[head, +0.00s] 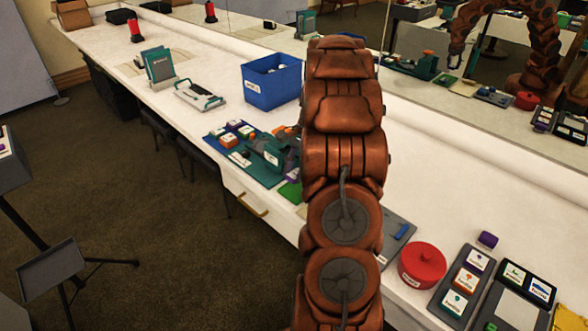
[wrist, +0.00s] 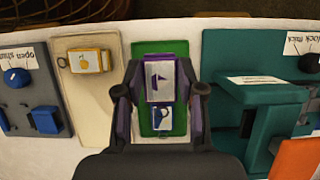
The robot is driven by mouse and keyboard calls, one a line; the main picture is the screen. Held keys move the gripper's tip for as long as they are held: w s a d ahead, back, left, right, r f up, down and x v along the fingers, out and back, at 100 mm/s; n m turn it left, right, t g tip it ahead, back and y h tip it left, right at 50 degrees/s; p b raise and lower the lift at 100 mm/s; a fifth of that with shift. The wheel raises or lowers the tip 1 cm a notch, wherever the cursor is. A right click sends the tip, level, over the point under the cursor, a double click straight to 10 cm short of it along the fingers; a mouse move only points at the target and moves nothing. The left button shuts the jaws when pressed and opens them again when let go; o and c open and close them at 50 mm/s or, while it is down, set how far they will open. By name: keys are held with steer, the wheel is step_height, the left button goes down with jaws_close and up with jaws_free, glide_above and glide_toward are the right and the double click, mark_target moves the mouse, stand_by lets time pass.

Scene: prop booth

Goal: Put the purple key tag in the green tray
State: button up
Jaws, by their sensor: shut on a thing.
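In the wrist view a purple tag (wrist: 161,72) with a white face and a purple flag mark is between the fingers of my gripper (wrist: 160,92). My gripper is shut on it. It is over the green tray (wrist: 180,122), whose rim shows around and beyond the tag; I cannot tell whether it touches the tray. A blue-marked white tag (wrist: 163,117) shows in the tray's near part, just below the purple one. In the head view only a green corner of the tray (head: 290,192) shows; my arm hides the rest and my gripper.
A cream tray (wrist: 78,112) with a yellow tag (wrist: 90,62) lies left of the green tray. A teal fixture (wrist: 258,95) stands close on the right. A grey board (wrist: 18,105) with blue parts is farther left. A blue bin (head: 270,85) and red pot (head: 422,264) stand on the counter.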

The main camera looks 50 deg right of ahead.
mark_target(294, 192)
steer(key=shift+f+b, duration=0.75)
steer(key=shift+f, duration=1.85)
steer(key=shift+a, duration=0.1)
steer(key=o, duration=1.2)
steer(key=shift+c, duration=0.2)
steer(key=shift+r, duration=0.15)
steer(key=v, duration=1.1)
steer(key=shift+r, duration=0.3)
steer(key=shift+d, duration=0.25)
